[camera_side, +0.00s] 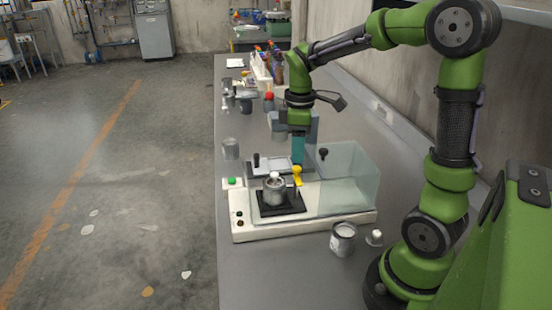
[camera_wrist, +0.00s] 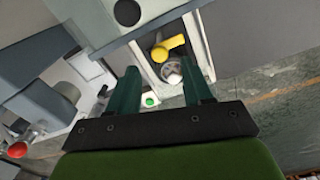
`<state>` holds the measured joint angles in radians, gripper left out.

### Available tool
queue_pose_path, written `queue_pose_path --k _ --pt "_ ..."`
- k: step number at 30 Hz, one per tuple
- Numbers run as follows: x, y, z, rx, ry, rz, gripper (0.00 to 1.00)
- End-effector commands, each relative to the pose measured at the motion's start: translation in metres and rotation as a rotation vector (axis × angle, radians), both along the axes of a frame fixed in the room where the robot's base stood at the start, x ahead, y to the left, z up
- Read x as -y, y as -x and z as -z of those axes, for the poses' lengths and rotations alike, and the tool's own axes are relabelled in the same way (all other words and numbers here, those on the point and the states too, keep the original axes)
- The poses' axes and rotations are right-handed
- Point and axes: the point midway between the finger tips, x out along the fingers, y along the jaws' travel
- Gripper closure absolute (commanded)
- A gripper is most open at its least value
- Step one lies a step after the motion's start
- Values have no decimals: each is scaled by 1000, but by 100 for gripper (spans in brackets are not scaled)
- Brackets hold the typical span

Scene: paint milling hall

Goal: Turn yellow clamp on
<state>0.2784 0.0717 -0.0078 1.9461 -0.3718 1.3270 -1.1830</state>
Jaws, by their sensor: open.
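The yellow clamp (camera_side: 297,171) stands on the white machine, beside a grey can (camera_side: 274,188) on a black plate. In the wrist view the yellow clamp (camera_wrist: 167,47) shows just beyond the fingers, with the can's pale top (camera_wrist: 172,72) below it. My gripper (camera_side: 297,160) is above and behind the clamp in the side view. In the wrist view my gripper (camera_wrist: 160,82) has its two green fingers apart, with the can's top seen between their tips and the clamp beyond. It holds nothing that I can see.
A clear box (camera_side: 347,178) stands on the machine's right side. A black-knobbed lever (camera_side: 323,155) stands near it. An open can (camera_side: 343,239) and a small white-topped item (camera_side: 375,237) stand in front on the grey bench (camera_side: 270,275). The bench's front left is clear.

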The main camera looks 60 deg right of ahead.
Motion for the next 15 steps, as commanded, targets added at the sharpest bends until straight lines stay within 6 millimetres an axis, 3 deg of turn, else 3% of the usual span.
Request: queue_pose_path --k 6,15 --pt "0 0 38 -3 -1 0 50" --pt "0 0 54 1 0 1 50"
